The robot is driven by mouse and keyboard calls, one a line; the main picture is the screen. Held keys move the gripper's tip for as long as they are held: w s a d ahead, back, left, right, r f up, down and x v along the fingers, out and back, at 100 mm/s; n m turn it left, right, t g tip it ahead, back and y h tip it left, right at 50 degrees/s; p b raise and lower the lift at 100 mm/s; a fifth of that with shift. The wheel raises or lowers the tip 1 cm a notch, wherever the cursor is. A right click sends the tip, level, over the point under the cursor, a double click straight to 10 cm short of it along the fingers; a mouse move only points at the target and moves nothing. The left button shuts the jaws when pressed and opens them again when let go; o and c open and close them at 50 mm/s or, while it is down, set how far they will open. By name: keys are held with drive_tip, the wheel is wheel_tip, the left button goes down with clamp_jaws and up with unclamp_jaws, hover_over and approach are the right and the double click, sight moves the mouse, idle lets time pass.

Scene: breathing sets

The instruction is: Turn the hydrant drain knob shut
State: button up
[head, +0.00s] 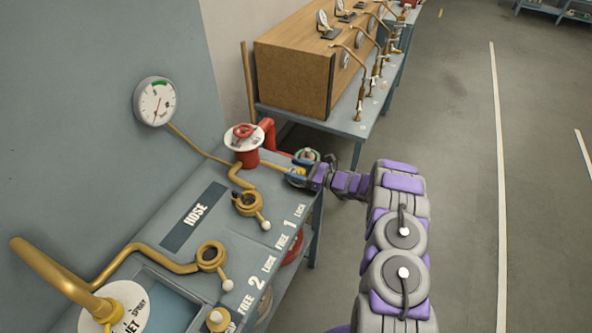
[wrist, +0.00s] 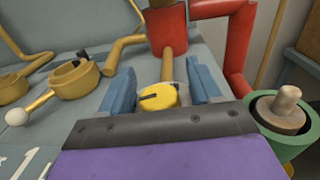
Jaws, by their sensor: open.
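The red hydrant (head: 246,155) stands at the panel's far end with a white disc and red handwheel on top. In the wrist view, its red body (wrist: 167,25) is at the top. A short brass pipe runs from it to a yellow knob (wrist: 158,97) with a dark mark, which appears to be the drain knob. My gripper (head: 296,172) is open, at the panel's far right edge. In the wrist view, its blue fingers (wrist: 160,80) stand either side of the yellow knob, with gaps visible. The knob is mostly hidden in the head view.
A green fitting (wrist: 286,130) with a brown knob sits close right of my gripper. A red bent pipe (wrist: 236,50) rises behind. Brass ring valves (head: 249,203) lie left on the panel. A wooden box (head: 290,75) stands on a table behind. Floor at right is clear.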

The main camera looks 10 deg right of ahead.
drive_tip(key=shift+c, duration=0.4)
drive_tip(key=c, duration=0.9)
drive_tip(key=shift+w+m+t+h, duration=0.1)
drive_tip(key=shift+m+t+h, duration=0.75)
drive_tip(key=shift+t, duration=0.25)
drive_tip(key=shift+w+d+m+t+h+b, duration=0.1)
drive_tip(key=shift+d+m+t+h+b, duration=0.1)
drive_tip(key=shift+m+t+h+b, duration=0.6)
drive_tip(key=o, duration=1)
